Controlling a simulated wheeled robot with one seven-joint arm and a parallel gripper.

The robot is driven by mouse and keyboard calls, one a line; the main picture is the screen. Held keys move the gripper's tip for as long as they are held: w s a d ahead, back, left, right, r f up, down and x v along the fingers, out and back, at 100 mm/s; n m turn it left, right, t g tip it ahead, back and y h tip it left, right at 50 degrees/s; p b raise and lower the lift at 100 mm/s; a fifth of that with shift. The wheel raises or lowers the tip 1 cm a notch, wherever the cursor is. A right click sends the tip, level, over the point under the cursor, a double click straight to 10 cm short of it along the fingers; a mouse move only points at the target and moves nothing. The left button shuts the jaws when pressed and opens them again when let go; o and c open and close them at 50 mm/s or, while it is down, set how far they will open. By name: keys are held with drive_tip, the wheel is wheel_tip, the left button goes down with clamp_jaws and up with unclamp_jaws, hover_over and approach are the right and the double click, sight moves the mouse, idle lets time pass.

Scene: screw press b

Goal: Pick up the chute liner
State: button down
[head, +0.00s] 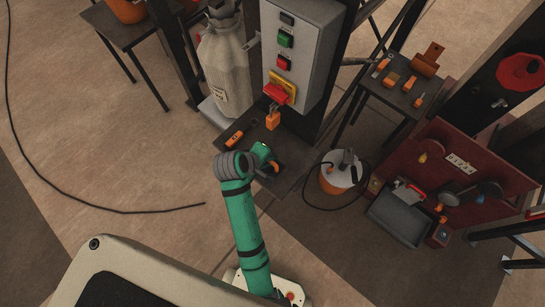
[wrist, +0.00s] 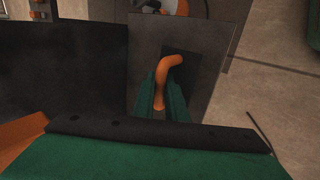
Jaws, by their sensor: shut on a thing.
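In the wrist view an orange curved handle (wrist: 172,62) rises between the two green fingers of my gripper (wrist: 163,88), which are closed on it. The handle seems to belong to a dark flat piece (wrist: 183,66), which I take for the chute liner. It is over or on a dark grey surface, and I cannot tell whether it is lifted clear. In the head view my gripper (head: 265,160) is at the dark table below the control box. A bit of the orange handle (head: 274,167) shows beside it, and the arm hides most of the liner.
A grey control box (head: 292,45) with buttons stands behind the dark table (head: 285,182). An orange tool (head: 234,138) and an orange padlock-like piece (head: 272,119) are near my gripper. A white-topped orange bucket (head: 338,178) stands at the right. A red bench (head: 440,160) is further right.

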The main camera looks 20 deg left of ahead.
drive_tip(key=s+r, duration=0.6)
drive_tip(key=s, duration=0.4)
drive_tip(key=shift+s+a, duration=0.15)
drive_tip(key=shift+s, duration=0.15)
idle(1.0)
